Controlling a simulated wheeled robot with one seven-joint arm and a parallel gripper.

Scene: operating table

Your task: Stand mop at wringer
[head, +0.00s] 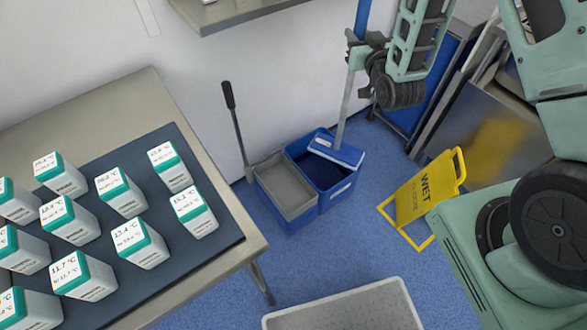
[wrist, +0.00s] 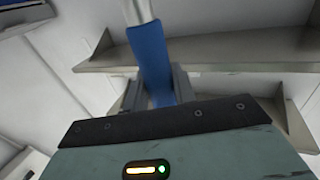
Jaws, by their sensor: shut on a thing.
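The mop has a blue grip (head: 363,16), a pale pole (head: 346,105) and a flat blue-and-white head (head: 336,152). My gripper (head: 359,52) is shut on the blue grip, which also shows between the two fingers in the wrist view (wrist: 152,62). The mop stands slightly tilted, its head low over the blue bucket (head: 342,196) at the back right. I cannot tell whether the head touches the rim. The grey wringer (head: 287,190) sits in the left part of the bucket, with a dark-handled lever (head: 229,96) rising at its back left.
A yellow wet-floor sign (head: 425,192) stands right of the bucket. A table (head: 150,92) with several teal-lidded containers (head: 112,192) fills the left. A pale tray (head: 345,308) is in front. A shelf (head: 235,14) hangs above. Blue floor shows between them.

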